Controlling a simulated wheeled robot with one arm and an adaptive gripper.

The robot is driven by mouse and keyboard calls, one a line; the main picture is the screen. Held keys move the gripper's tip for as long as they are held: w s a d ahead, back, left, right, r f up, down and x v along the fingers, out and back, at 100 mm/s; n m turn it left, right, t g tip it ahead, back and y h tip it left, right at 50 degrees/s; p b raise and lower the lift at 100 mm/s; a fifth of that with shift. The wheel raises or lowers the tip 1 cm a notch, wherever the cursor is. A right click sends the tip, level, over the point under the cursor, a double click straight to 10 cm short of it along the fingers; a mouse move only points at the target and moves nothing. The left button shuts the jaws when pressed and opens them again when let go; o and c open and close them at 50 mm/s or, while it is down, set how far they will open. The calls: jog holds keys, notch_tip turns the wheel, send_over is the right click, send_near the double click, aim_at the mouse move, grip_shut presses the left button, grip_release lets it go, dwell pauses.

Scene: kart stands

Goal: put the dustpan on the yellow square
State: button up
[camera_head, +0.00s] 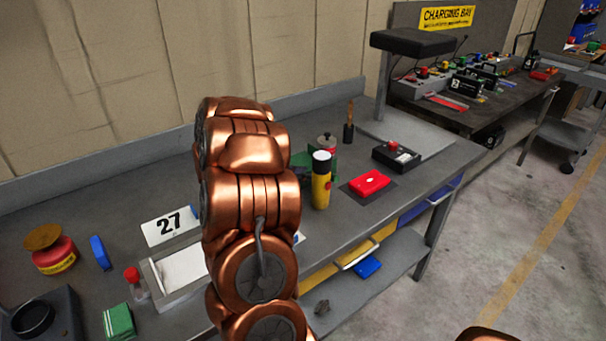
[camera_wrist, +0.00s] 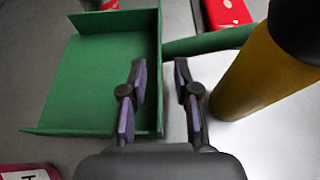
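The green dustpan (camera_wrist: 95,85) lies on the grey bench in the wrist view, an open tray with raised walls and a green handle reaching right. In the head view only small parts of the dustpan (camera_head: 304,161) show behind my arm and a yellow can. My gripper (camera_wrist: 158,90) is open and empty, its left finger over the pan and its right finger beyond the pan's side wall, just below the handle in the picture. I cannot tell whether it touches. In the head view my gripper is hidden behind my arm. No yellow square shows.
The yellow can with a black top (camera_head: 321,182) stands close to the right finger; it also shows in the wrist view (camera_wrist: 262,72). A red box (camera_head: 369,183), a black box (camera_head: 396,155) and a red-capped container (camera_head: 326,144) are nearby. A tray (camera_head: 178,268) is left of my arm.

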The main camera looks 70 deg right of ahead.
jog(key=shift+r, duration=0.15)
jog(key=shift+b+v, duration=0.65)
jog(key=shift+v, duration=5.5)
jog(key=s+a+m+y, duration=0.1)
jog(key=a+m, duration=0.1)
jog(key=a, duration=0.4)
jog(key=s+a+m+t+y, duration=0.1)
jog(key=s+a+m+y, duration=0.1)
jog(key=a, duration=0.5)
jog(key=s+a+f+m+y, duration=0.1)
jog(key=s+a+y, duration=0.1)
jog(key=a, duration=0.5)
jog(key=shift+a+m+t, duration=0.1)
jog(key=shift+m+t, duration=0.2)
jog(key=shift+m, duration=0.1)
jog(key=shift+o, duration=0.2)
jog(key=s+a+m+t+y, duration=0.1)
jog(key=s+a+m+y, duration=0.2)
jog(key=a, duration=0.9)
jog(key=s+a+f+m+t+y, duration=0.1)
jog(key=s+a+m+t+y, duration=0.1)
jog(key=a, duration=1.1)
jog(key=s+m+y, duration=0.1)
jog(key=s, duration=0.1)
jog(key=shift+s+y, duration=0.4)
jog(key=shift+f, duration=0.1)
